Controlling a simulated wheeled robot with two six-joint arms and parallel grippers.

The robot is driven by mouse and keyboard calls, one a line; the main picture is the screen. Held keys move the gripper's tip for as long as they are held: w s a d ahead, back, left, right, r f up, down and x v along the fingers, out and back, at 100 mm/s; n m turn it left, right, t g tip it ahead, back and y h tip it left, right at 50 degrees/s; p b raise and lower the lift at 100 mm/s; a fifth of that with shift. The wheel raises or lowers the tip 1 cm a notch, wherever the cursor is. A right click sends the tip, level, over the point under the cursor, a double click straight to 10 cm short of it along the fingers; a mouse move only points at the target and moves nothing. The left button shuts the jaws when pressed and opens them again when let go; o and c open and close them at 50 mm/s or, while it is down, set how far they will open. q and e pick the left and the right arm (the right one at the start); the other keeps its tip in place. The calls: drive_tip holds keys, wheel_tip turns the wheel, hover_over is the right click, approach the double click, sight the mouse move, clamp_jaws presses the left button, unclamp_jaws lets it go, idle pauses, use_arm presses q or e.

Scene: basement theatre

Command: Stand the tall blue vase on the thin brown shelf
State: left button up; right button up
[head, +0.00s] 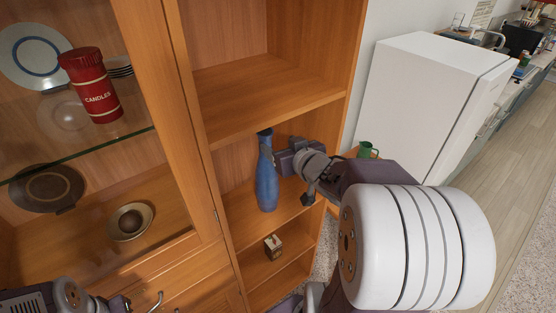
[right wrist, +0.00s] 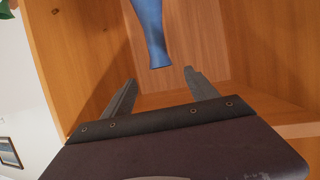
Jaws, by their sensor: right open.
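The tall blue vase (head: 267,182) stands upright in an open bay of the wooden cabinet, on a brown shelf board (head: 291,207). I cannot tell whether this board is the thin brown shelf of the task. My right gripper (head: 287,160) is just right of the vase's upper part; its fingertips are hard to make out there. In the right wrist view, its fingers (right wrist: 160,88) are apart and empty, with the vase's narrow neck (right wrist: 156,48) just beyond them. My left gripper (head: 118,303) is partly in view at the lower left, its jaws unclear.
A thicker board (head: 265,98) lies above the vase's bay. A small patterned box (head: 272,246) sits on the board below. Left, glass-fronted shelves hold a red candle tin (head: 92,87), plates and a bowl (head: 130,221).

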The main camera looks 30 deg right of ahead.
drive_tip(key=shift+f, duration=0.1)
drive_tip(key=s+a+f+g, duration=0.4)
drive_tip(key=f+g, duration=0.1)
drive_tip(key=f, duration=0.4)
drive_tip(key=s+a+f+g, duration=0.4)
drive_tip(key=a+f, duration=0.1)
drive_tip(key=f, duration=0.3)
drive_tip(key=s+a+f+n+g+y, duration=0.1)
drive_tip(key=s+a+f+g+y, duration=0.1)
drive_tip(key=s+a, duration=0.3)
drive_tip(key=shift+s+f+g, duration=0.55)
drive_tip(key=shift+s+g, duration=0.25)
drive_tip(key=shift+w, duration=0.1)
